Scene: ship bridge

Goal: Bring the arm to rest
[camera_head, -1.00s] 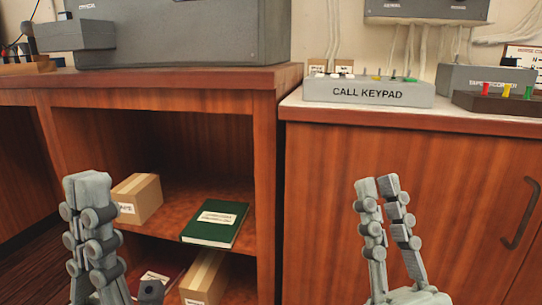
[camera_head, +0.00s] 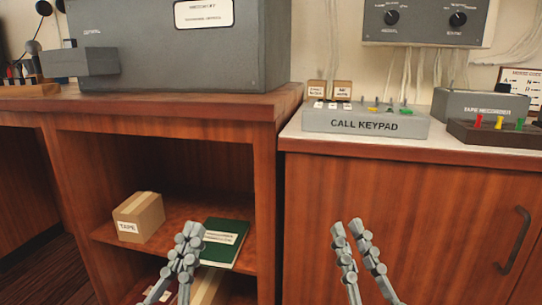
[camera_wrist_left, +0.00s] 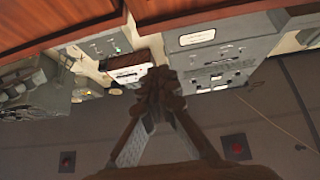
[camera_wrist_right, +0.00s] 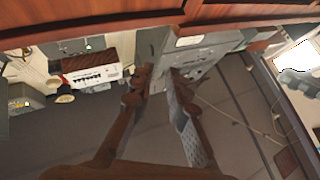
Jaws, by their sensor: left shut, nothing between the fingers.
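My left gripper (camera_head: 190,232) is shut and empty. In the head view it stands in front of the open shelf, fingers pointing up, and it covers part of the green book (camera_head: 226,240). The left wrist view shows its fingertips together (camera_wrist_left: 157,88). My right gripper (camera_head: 349,228) stands in front of the wooden cabinet door, fingers up. Its fingers are apart and nothing is between them. The gap also shows in the right wrist view (camera_wrist_right: 155,82). Neither gripper visibly touches anything.
A cardboard box marked TAPE (camera_head: 138,217) lies on the shelf left of the book. The call keypad (camera_head: 365,123) and tape recorder (camera_head: 482,105) stand on the right counter (camera_head: 450,150). A large grey console (camera_head: 150,50) stands on the left desk. The door handle (camera_head: 515,240) sticks out at right.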

